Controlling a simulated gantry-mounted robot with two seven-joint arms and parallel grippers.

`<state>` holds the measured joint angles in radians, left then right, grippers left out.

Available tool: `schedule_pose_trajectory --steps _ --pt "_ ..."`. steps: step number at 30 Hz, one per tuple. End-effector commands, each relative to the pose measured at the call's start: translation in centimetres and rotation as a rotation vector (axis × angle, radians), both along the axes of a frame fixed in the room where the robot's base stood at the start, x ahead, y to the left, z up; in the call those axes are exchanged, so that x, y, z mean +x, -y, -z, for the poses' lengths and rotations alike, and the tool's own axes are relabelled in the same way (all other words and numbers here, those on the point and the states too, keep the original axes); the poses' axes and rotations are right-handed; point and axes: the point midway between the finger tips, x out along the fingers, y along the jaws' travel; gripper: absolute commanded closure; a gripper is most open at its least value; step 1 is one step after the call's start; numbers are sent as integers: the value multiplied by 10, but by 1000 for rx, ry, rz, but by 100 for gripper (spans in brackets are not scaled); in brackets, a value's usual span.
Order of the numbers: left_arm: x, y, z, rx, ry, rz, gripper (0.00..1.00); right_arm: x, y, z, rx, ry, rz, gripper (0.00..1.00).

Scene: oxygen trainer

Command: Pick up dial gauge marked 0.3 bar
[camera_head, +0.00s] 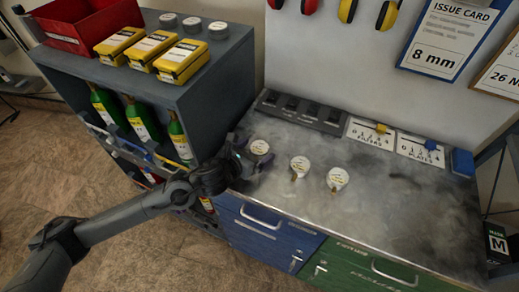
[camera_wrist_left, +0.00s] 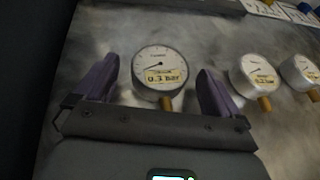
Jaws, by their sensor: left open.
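The dial gauge marked 0.3 bar (camera_wrist_left: 159,72) has a round white face, a yellow label and a brass stem. It lies on the worktop between the two purple fingers of my left gripper (camera_wrist_left: 156,92), with a gap on each side. In the head view this gauge (camera_head: 260,147) is the leftmost of three gauges, and my left gripper (camera_head: 245,160) is at its left, open and holding nothing. A second gauge (camera_wrist_left: 256,74), which seems to read 0.2 bar, lies to its right. A third gauge (camera_wrist_left: 302,71) lies further right, its label unclear. My right gripper is not in view.
A grey shelf (camera_head: 222,75) with green bottles (camera_head: 143,120) and yellow boxes (camera_head: 122,45) stands close on the left. A black slotted rack (camera_head: 300,110) and filter and plate trays (camera_head: 420,149) line the worktop's back. The worktop's right side (camera_head: 420,205) is clear.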

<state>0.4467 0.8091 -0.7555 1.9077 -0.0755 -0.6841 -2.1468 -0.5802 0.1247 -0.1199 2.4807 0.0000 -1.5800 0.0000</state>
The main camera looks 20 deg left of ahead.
Motion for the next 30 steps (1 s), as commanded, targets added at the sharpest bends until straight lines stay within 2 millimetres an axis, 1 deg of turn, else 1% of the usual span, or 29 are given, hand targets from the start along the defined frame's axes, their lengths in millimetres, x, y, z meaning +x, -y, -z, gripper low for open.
schedule_pose_trajectory --steps 3,9,10,23,30 --pt "5 2 2 0 0 1 2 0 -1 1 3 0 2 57" --pt "5 2 2 0 0 1 2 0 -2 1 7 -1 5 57" --pt "5 2 2 0 0 1 4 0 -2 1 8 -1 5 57" --pt "5 1 2 0 -1 1 70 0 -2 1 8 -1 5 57" --pt "5 1 1 -1 1 1 71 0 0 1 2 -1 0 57"
